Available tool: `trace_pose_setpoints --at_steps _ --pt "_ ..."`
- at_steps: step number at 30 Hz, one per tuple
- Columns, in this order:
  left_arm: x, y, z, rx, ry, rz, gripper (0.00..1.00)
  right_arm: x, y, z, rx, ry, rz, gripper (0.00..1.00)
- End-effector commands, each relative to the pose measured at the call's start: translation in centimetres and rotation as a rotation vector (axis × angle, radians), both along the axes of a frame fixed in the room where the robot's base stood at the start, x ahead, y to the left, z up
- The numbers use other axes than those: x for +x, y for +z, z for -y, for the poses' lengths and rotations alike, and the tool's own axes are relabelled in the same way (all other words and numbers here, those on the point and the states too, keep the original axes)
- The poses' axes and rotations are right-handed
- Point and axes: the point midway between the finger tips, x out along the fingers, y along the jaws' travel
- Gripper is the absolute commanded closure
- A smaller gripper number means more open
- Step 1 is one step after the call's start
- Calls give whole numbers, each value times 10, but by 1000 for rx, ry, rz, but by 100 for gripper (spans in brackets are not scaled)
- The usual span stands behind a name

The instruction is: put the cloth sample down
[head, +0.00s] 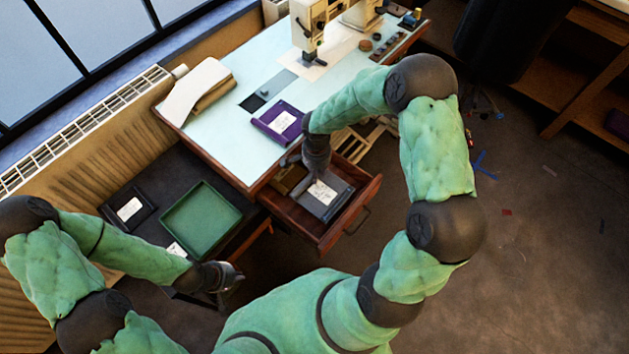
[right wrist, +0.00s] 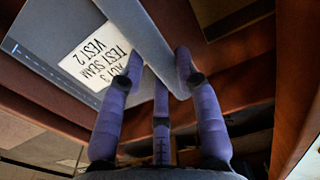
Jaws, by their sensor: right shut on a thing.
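A grey cloth sample (head: 343,198) with a white label shows within the outline of an open wooden drawer (head: 338,236). In the right wrist view the sample (right wrist: 42,52) bears the words "TEST SEAM ACT 3 VEST 2". My right gripper (head: 316,172) points down at the sample. Its fingers (right wrist: 160,75) are shut on a raised grey strip of it. I cannot tell whether the sample touches the drawer floor. My left gripper (head: 232,280) is away at the lower left, near the dark side table, with nothing visible in it; its fingertips are unclear.
A purple sample (head: 278,120) lies on the pale tabletop (head: 222,138) above the drawer, near a sewing machine (head: 307,30). A green tray (head: 202,218) and a black labelled sample (head: 126,211) are on the dark side table (head: 150,180). A folded cream cloth (head: 190,92) lies at the table's left.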

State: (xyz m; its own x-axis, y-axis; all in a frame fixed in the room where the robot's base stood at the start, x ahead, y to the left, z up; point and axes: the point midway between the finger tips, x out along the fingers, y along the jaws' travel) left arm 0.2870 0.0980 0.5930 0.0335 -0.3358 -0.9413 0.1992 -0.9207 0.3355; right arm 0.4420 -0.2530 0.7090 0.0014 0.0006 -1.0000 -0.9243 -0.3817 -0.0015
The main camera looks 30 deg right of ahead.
Motion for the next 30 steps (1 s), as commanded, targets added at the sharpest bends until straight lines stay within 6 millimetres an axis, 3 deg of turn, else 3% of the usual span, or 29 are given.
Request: trace_pose_setpoints --at_steps 12,24,25,27,30 --pt "0 -20 0 0 0 0 100 0 -46 0 0 1 1 100" --pt "0 -23 0 0 0 0 100 1 -49 0 0 1 2 100" --pt "0 -23 0 0 0 0 100 1 -49 0 0 1 2 64" --pt "0 -22 0 0 0 0 100 1 -48 0 0 1 2 44" --pt "0 -22 0 0 0 0 100 1 -48 0 -1 1 1 43"
